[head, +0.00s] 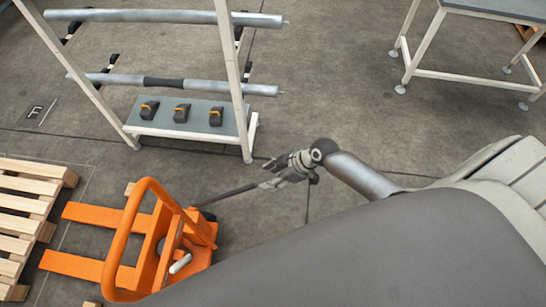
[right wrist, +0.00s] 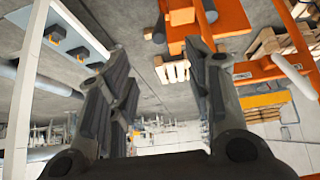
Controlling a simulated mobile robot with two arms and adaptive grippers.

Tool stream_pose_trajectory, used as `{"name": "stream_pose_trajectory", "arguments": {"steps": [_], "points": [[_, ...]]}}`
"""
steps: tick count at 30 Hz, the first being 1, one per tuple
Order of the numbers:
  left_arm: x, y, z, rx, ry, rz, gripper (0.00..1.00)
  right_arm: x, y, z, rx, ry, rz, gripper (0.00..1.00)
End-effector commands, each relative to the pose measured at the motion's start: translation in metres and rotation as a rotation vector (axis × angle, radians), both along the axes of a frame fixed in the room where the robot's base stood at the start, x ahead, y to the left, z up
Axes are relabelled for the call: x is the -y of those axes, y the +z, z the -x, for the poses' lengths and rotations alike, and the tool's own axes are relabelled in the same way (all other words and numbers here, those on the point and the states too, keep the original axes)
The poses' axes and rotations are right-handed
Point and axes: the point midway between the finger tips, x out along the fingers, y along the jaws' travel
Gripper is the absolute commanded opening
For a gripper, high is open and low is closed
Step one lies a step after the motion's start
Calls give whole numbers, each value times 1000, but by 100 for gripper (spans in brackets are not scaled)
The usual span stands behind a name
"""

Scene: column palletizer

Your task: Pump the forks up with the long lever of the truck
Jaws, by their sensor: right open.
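The orange pallet truck (head: 205,232) stands at the lower left in the head view, with a tall looped frame and two forks (head: 95,213) low near the floor. Its long dark lever (head: 228,194) slopes out to the right, towards my right gripper (head: 278,172). The gripper is open, with its fingers close to the lever's outer end; whether they touch it I cannot tell. In the right wrist view, the fingers of my right gripper (right wrist: 158,62) are spread, and orange truck parts (right wrist: 215,18) show beyond them. My left gripper is not in view.
A wooden pallet (head: 25,205) lies at the left by the forks. A white-framed rack (head: 232,75) with grey rollers and a shelf of small dark blocks (head: 182,113) stands behind. A table (head: 425,45) stands at the back right. The floor between is clear.

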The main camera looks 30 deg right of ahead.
Motion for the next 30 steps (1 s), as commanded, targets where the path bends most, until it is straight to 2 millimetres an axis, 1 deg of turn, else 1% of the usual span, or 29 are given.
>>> {"name": "stream_pose_trajectory", "arguments": {"steps": [5,12,30], "points": [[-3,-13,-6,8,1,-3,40,-7,-14,-4,1,3,-2,46],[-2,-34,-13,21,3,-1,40,-21,-38,-14,1,0,-2,46],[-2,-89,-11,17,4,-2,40,-55,-96,-38,1,-1,-2,46]]}}
